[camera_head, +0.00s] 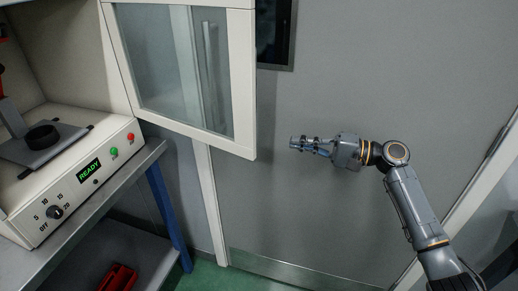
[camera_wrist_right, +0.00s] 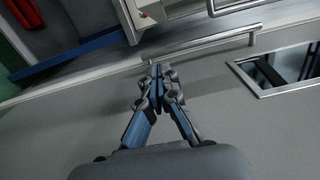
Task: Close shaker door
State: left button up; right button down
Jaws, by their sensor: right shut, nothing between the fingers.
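The shaker (camera_head: 70,165) is a cream machine at the left of the head view, with a lit "READY" display, a knob and green and red buttons. Its door (camera_head: 246,80), a cream frame around a glass pane, stands swung open to the right of the machine. Inside the open chamber is a platform (camera_head: 45,145) with a round black piece on it. My right gripper (camera_head: 293,143) is shut and empty, pointing left, to the right of the door's lower corner with a visible gap. It also shows in the wrist view (camera_wrist_right: 158,72). My left gripper is not in view.
The shaker stands on a grey bench (camera_head: 95,205) with a blue leg (camera_head: 168,218). A red object (camera_head: 118,277) lies on the lower shelf. A grey room door (camera_head: 310,215) with a small window (camera_head: 275,35) fills the background. Space around my right gripper looks clear.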

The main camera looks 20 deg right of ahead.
aim_at(254, 144)
jog(key=a+p, duration=0.1)
jog(key=a, duration=0.2)
jog(key=w+a+p, duration=0.1)
jog(key=a+p, duration=0.1)
jog(key=a, duration=0.2)
jog(key=w+a+p, duration=0.1)
jog(key=a, duration=0.3)
jog(key=shift+w+a+r+p, duration=0.15)
jog(key=shift+r+p, duration=0.15)
jog(key=shift+r, duration=0.1)
jog(key=shift+a+f, duration=0.1)
